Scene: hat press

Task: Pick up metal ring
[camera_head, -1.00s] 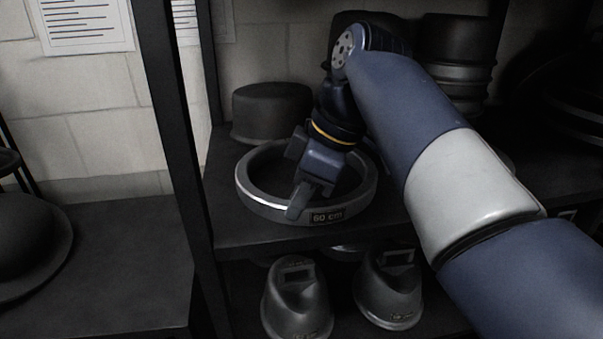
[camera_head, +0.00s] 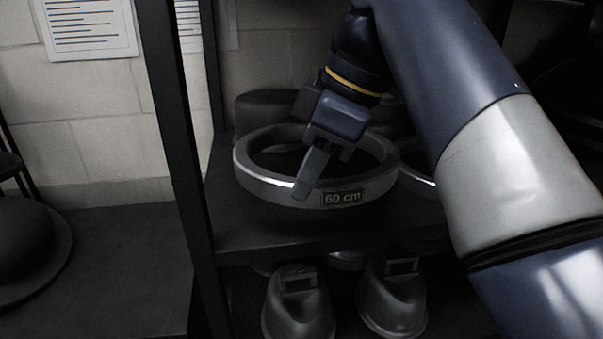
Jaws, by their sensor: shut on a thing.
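The metal ring (camera_head: 258,182) is a grey, shiny band with a "60 cm" label on its front. It is in the middle of the head view, raised above the dark shelf (camera_head: 290,232) and roughly level. My gripper (camera_head: 307,185) reaches down from above and is shut on the ring's front wall, just left of the label. One finger shows on the outside of the band; the other finger is largely hidden behind the wall.
A second ring (camera_head: 418,181) lies on the shelf to the right, partly hidden by my arm. A dark round block (camera_head: 262,104) stands behind. A black post (camera_head: 180,150) rises close on the left. Metal forms (camera_head: 298,305) stand on the shelf below.

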